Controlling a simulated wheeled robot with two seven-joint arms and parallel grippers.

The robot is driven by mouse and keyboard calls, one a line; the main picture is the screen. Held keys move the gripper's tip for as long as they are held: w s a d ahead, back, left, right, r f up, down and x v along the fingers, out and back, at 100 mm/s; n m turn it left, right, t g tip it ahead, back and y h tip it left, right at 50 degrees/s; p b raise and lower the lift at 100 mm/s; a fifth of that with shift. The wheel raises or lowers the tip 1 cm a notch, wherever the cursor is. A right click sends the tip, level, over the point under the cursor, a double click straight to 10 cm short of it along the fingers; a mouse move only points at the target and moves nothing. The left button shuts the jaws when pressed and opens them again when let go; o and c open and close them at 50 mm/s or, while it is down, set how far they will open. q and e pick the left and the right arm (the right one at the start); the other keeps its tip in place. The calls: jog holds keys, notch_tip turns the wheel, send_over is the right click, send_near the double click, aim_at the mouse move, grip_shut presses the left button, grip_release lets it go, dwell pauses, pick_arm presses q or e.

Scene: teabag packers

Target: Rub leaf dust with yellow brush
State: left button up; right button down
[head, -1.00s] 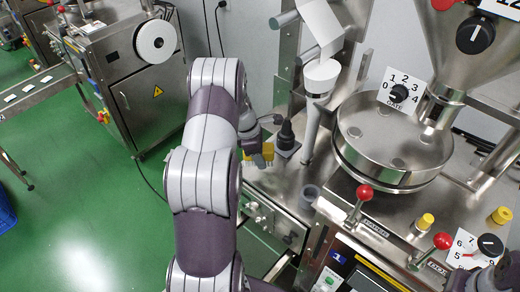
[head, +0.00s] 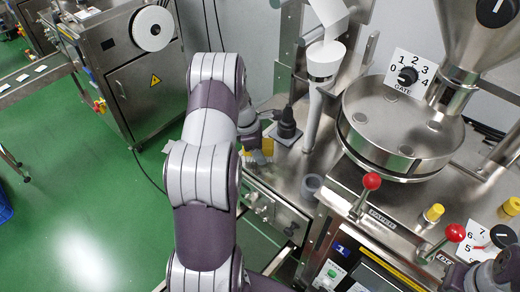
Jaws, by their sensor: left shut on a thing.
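My left gripper (head: 259,152) is at the near left edge of the steel machine top, partly hidden behind my own arm. It is shut on the yellow brush (head: 267,146), of which only small yellow parts show. Pale bristles seem to show just below the gripper, close to the machine's edge; I cannot tell whether they touch the surface. Leaf dust is too small to make out there.
A black fitting (head: 288,125) stands just right of the gripper, beside a white forming tube (head: 318,95). A round steel hopper pan (head: 400,125) and a red-knobbed lever (head: 371,182) are further right. Green floor (head: 85,200) is open at left.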

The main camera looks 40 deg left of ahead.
pick_arm(q)
jog(key=shift+d+f, duration=0.1)
jog(key=shift+f, duration=0.05)
jog(key=shift+f, duration=0.1)
jog(key=shift+f, duration=0.2)
jog(key=shift+f+b, duration=0.1)
jog(key=shift+b, duration=0.2)
jog(key=shift+f, duration=0.4)
